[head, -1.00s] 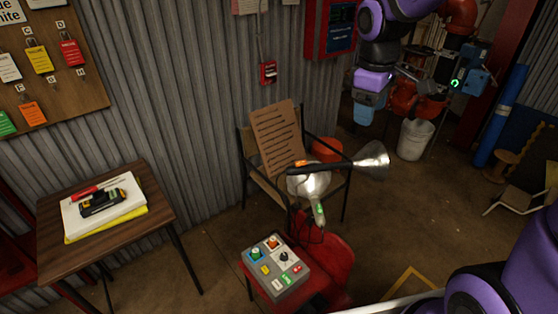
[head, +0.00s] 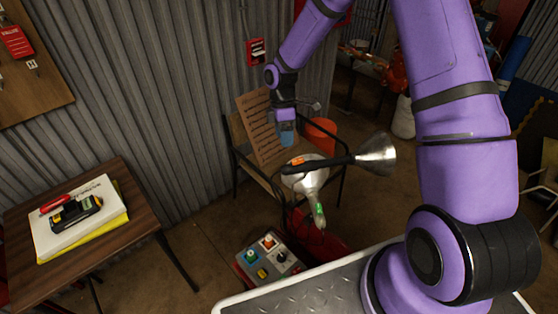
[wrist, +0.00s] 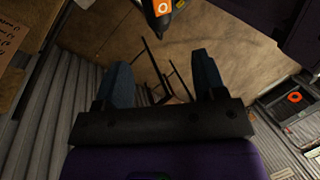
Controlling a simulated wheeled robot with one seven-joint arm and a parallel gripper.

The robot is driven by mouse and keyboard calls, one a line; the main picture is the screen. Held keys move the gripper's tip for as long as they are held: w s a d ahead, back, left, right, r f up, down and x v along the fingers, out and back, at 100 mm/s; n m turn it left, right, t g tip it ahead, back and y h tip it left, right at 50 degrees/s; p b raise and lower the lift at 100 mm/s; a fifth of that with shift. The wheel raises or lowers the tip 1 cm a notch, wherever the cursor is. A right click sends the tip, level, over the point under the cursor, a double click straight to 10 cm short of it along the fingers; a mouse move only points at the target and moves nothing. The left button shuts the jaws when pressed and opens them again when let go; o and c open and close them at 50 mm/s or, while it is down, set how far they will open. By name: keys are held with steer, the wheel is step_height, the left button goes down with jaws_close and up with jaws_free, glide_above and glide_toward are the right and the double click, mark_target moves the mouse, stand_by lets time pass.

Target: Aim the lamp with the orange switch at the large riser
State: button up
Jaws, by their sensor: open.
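The lamp with the orange switch (head: 298,162) has a black handle and a silver cone shade (head: 376,155) facing right in the head view. Its dark end and orange switch show at the top of the wrist view (wrist: 160,10). A second lamp with a green switch (head: 319,212) hangs below, its pale round shade behind the first handle. My gripper (head: 287,142) is open and empty, just above and behind the black handle's left part. Its two blue fingers stand apart in the wrist view (wrist: 161,64). Red riser pipework (head: 396,72) shows in part; my arm hides much of it.
A chair (head: 240,150) with a lettered brown board (head: 262,125) stands behind the lamps by the corrugated wall. An orange bucket (head: 320,135) is beside it. A control box (head: 270,260) sits below. A wooden table (head: 130,185) with papers is at left.

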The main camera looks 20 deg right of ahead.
mark_target(285, 165)
steer(key=x, duration=1.1)
steer(key=shift+w+a, duration=0.1)
jaws_close()
